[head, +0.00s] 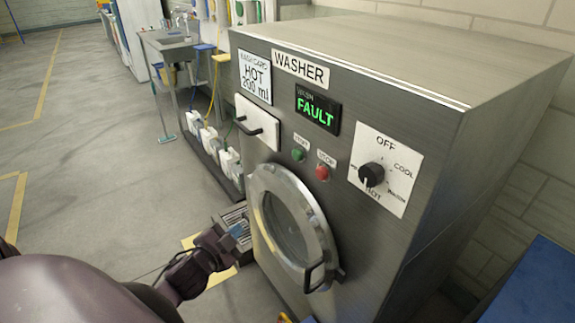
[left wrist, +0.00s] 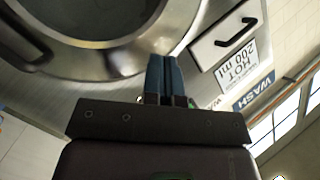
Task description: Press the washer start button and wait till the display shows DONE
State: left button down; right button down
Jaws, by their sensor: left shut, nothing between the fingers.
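The grey metal washer (head: 345,140) stands in the middle of the head view. Its display (head: 317,110) reads FAULT in green letters. Below the display are a green start button (head: 299,155) and a red stop button (head: 322,172). The dial (head: 371,173) at the right has its white mark toward the bottom, near HOT. My left gripper (head: 240,232) is low, to the left of the round door (head: 290,225). In the left wrist view my left gripper (left wrist: 165,75) is shut and empty, with the door rim behind it. My right gripper is out of view.
A detergent drawer (head: 257,122) with a black handle is on the washer's upper left, under the wash card (head: 255,76). A blue surface (head: 530,285) is at the lower right. Open floor lies left.

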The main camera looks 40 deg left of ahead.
pick_arm(q)
jog(key=w+r+m+h+b, duration=0.1)
jog(key=r+m+h, duration=0.3)
jog(key=m, duration=1.2)
jog(key=w+r+m+t+h+b, duration=0.1)
jog(key=r+m+h, duration=0.3)
jog(key=r+m, duration=0.6)
jog(key=shift+w+a+m+h, duration=0.2)
jog(key=shift+w+m+h, duration=0.25)
jog(key=shift+m, duration=2.85)
jog(key=shift+w, duration=0.1)
jog(key=p, duration=0.3)
send_near(295, 156)
jog(key=x, duration=0.6)
jog(key=shift+w+d, duration=0.25)
jog(key=shift+w, duration=0.45)
